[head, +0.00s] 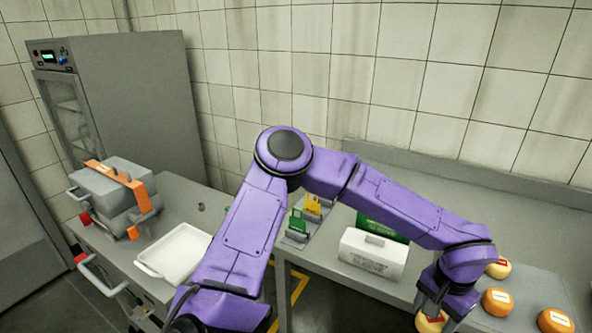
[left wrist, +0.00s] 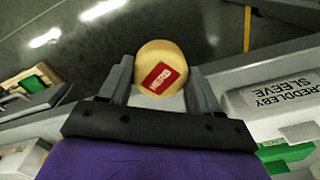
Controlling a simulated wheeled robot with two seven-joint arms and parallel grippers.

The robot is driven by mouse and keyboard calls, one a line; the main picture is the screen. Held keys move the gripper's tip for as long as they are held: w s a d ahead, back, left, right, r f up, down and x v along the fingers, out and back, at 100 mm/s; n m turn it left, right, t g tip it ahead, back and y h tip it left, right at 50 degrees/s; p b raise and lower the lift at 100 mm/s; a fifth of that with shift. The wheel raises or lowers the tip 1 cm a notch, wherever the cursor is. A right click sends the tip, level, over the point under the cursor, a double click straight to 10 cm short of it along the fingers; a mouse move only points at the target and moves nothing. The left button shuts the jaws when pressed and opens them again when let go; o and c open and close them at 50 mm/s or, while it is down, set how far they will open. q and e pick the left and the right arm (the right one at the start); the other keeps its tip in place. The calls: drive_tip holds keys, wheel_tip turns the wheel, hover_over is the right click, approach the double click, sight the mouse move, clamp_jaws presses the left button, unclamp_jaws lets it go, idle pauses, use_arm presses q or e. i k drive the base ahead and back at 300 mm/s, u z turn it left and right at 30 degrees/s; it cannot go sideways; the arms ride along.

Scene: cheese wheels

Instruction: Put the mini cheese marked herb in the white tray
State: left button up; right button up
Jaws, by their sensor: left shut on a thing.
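The mini cheese marked herb, a pale yellow wheel with a red label (left wrist: 158,70), is between the fingers of my left gripper (left wrist: 160,88) in the left wrist view. In the head view the same cheese (head: 430,323) shows at the lower right, below my left gripper (head: 436,311), partly hidden by it. My left gripper is shut on it, out over the front edge of the right counter. The white tray (head: 177,251) lies empty on the left table, far to the left of the gripper. My right gripper is not in view.
A cheese with a red label (head: 499,268) and two orange cheeses (head: 497,301) (head: 555,321) sit on the right counter. A white sleeve box (head: 372,257) and a green box (head: 386,228) stand mid-counter.

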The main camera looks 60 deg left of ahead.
sight(181, 254)
drive_tip(key=u, duration=0.4)
drive_tip(key=k, duration=0.5)
drive_tip(key=u, duration=1.55)
drive_tip(key=i, duration=0.7)
drive_tip(key=u, duration=0.5)
drive_tip(key=i, duration=0.6)
drive_tip(key=z, duration=0.15)
